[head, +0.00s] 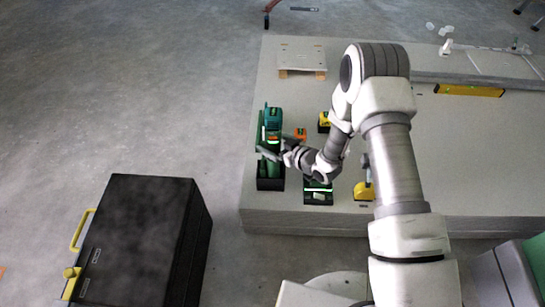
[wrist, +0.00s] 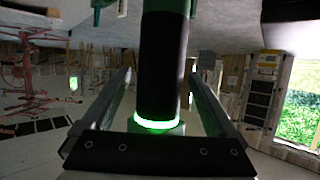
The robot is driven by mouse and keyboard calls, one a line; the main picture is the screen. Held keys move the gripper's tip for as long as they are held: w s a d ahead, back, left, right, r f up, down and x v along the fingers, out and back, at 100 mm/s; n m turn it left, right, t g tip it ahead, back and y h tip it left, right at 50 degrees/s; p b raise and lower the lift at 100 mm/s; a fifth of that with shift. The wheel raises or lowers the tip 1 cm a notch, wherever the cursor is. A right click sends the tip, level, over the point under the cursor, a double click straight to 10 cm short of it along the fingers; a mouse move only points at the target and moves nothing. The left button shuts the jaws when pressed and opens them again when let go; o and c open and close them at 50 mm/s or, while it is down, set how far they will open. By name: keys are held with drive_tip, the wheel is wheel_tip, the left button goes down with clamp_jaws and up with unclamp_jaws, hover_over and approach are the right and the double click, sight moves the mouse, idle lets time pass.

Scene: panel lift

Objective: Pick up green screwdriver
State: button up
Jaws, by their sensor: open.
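The green screwdriver (head: 273,117) stands upright in a dark holder (head: 270,183) at the left edge of the pale panel stack. In the head view my gripper (head: 271,148) is at its side, fingers pointing left across its lower part. In the wrist view a black grip with a glowing green ring, seemingly the screwdriver (wrist: 164,65), stands between the two fingers of my gripper (wrist: 161,80). The jaws are open, with a finger on each side and a visible gap at the right. Contact at the left finger is unclear.
Yellow tools (head: 364,190) and an orange item (head: 300,134) are close by. A black case (head: 135,235) stands on the floor at left.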

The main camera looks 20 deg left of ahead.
sight(273, 120)
drive_tip(key=shift+c, duration=0.3)
clamp_jaws()
drive_tip(key=shift+r, duration=0.15)
drive_tip(key=shift+r, duration=0.1)
wheel_tip(273, 120, up, 10)
drive_tip(key=p, duration=0.3)
idle(0.4)
drive_tip(key=shift+w, duration=0.1)
